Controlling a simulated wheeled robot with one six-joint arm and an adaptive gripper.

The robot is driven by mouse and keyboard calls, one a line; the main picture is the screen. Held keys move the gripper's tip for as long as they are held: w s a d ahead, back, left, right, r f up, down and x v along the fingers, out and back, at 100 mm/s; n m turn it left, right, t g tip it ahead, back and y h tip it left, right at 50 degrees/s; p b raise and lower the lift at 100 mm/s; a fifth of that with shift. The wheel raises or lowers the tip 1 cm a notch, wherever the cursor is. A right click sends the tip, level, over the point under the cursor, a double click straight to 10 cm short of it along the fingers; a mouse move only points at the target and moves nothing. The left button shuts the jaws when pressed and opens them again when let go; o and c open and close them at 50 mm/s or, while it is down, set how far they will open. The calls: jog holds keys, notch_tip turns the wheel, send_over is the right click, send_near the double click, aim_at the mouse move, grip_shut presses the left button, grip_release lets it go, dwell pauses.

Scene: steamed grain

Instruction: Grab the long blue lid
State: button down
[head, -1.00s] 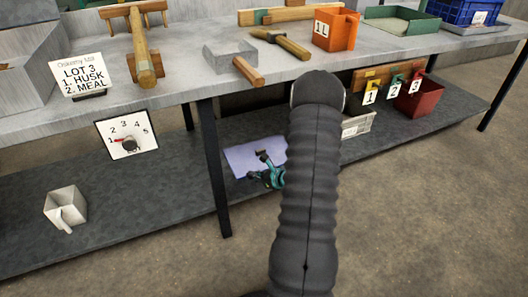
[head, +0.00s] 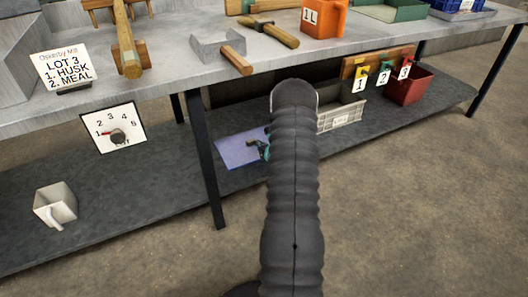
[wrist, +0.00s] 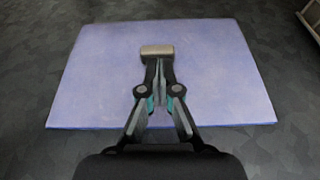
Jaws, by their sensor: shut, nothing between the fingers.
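The long blue lid (head: 234,152) is a flat pale blue-violet rectangle lying on the lower shelf, partly hidden by my arm in the head view. In the wrist view the lid (wrist: 90,75) fills the middle, with a short tan handle (wrist: 157,50) on it. My gripper (wrist: 159,66) is shut and empty. Its fingertips point at the handle and appear just short of it or over its near edge; I cannot tell whether they touch. In the head view only a teal bit of my gripper (head: 263,148) shows beside my arm.
The lower shelf (head: 150,200) is bare left of the lid, with a white scoop (head: 55,205) at the far left. A grey crate (head: 342,116) and a red bin (head: 408,87) stand to the right. A dark table leg (head: 205,160) stands close to the lid's left.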

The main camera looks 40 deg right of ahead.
aim_at(252, 140)
jog(key=w, duration=0.2)
jog(key=w+d, duration=0.1)
jog(key=w, duration=0.1)
jog(key=shift+w+f, duration=0.1)
jog(key=shift+f, duration=0.1)
jog(key=shift+f+b, duration=0.4)
jog(key=shift+f, duration=0.1)
jog(key=shift+f+b, duration=0.15)
jog(key=shift+b, duration=0.2)
